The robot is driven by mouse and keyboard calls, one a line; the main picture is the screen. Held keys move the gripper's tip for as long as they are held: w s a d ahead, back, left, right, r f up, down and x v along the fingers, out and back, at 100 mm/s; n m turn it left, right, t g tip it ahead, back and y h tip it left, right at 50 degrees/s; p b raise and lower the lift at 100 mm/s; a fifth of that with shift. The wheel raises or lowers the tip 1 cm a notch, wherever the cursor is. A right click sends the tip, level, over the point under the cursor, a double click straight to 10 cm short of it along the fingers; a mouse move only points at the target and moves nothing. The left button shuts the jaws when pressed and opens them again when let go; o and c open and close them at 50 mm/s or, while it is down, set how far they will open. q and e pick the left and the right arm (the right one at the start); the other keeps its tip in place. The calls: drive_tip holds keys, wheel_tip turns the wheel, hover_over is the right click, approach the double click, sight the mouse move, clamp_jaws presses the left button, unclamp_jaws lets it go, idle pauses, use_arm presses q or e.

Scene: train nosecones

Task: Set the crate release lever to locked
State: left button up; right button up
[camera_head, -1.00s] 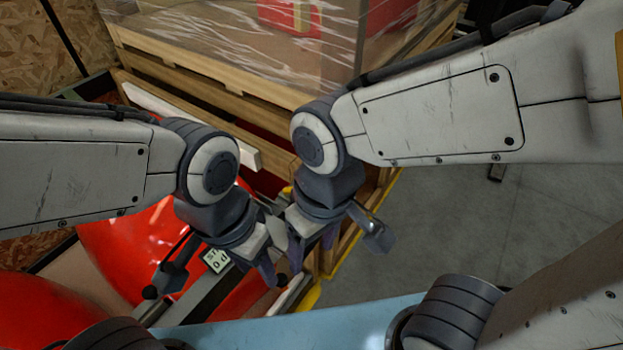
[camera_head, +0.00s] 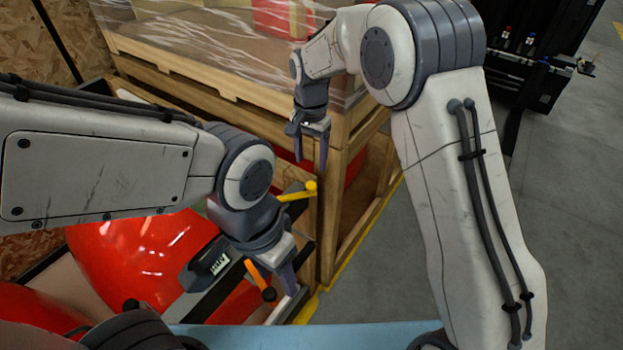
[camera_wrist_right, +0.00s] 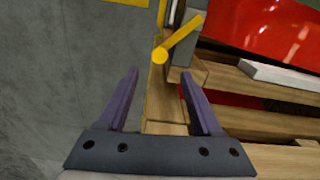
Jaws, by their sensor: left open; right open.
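A yellow lever (camera_head: 298,192) with a rounded end sticks out over the grey rail beside the wooden crate. It also shows in the right wrist view (camera_wrist_right: 182,38), beyond my right fingertips. An orange handle (camera_head: 257,276) with a dark knob shows lower down, close beside my left gripper (camera_head: 284,278). I cannot tell which is the crate release lever, and no locked marking is readable. My left gripper is open; whether it touches the orange handle is unclear. My right gripper (camera_head: 311,155) is open and empty, pointing down in front of the crate, apart from the yellow lever.
A wrapped wooden crate (camera_head: 205,70) stands at the back. Large red nosecones (camera_head: 120,255) lie at the left. A small white label (camera_head: 219,264) sits on the dark rail. Grey floor (camera_head: 390,270) is free at the right. A black cart (camera_head: 530,70) stands at the far right.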

sight(311, 184)
wheel_tip(311, 184, down, 7)
drive_tip(key=shift+f+p, duration=0.1)
drive_tip(key=shift+p, duration=0.6)
drive_tip(key=shift+f, duration=0.55)
clamp_jaws()
drive_tip(key=shift+r, duration=0.1)
idle(0.3)
